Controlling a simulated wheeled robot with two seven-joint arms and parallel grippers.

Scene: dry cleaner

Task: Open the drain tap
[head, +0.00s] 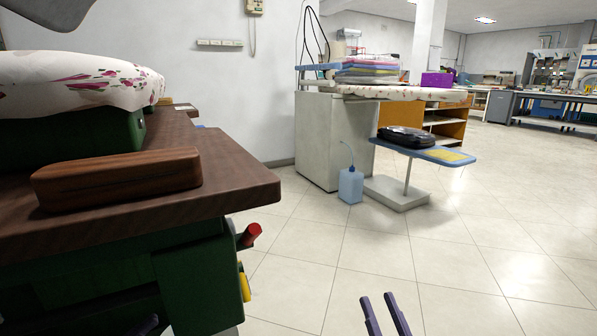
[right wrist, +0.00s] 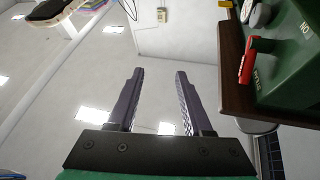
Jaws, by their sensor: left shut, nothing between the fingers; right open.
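A red handle (head: 249,236) sticks out from the side of the green machine (head: 194,288), just under the brown tabletop. A yellow handle (head: 243,284) sits below it. Which one belongs to the drain tap I cannot tell. In the right wrist view the red handle (right wrist: 246,61) lies beside green panels with partly readable white lettering, and a bit of yellow (right wrist: 225,3) shows at the top edge. My right gripper (head: 384,300) is open and empty, right of the handles and apart from them.
The brown tabletop (head: 231,191) overhangs the handles and bears a wooden block (head: 118,179) and a floral padded form (head: 75,80). Tiled floor is clear to the right. A blue bottle (head: 351,186) and an ironing board (head: 436,153) stand further back.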

